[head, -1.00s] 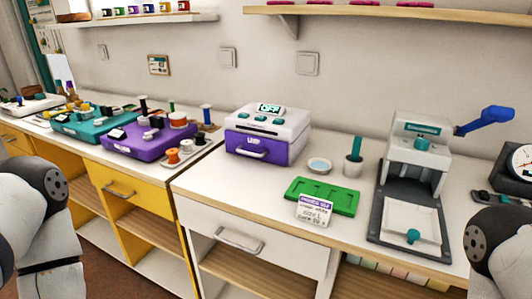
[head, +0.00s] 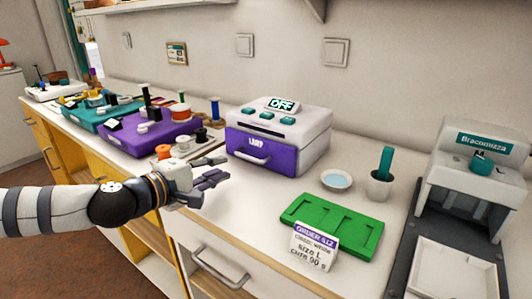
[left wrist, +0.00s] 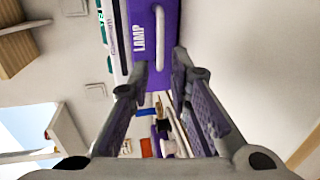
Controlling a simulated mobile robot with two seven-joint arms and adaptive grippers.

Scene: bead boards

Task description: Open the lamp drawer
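The lamp drawer (head: 276,160) is the purple lower front of a white box (head: 312,135) on the counter. It looks shut, with a pale bar handle (head: 250,158) across its front. In the left wrist view the purple front (left wrist: 140,18) carries the word LAMP, and its handle (left wrist: 160,38) shows upright in the picture. My left gripper (head: 227,169) is open and empty, in front of the drawer and a little left of the handle. In the left wrist view its fingertips (left wrist: 160,68) lie apart, short of the handle. My right gripper is out of view.
A green tray (head: 335,235) with an order card (head: 314,248) lies right of the box, near a small bowl (head: 337,180) and a cup (head: 380,186). Purple (head: 135,138) and teal (head: 88,113) cases with spools stand left. A white press (head: 470,180) stands right.

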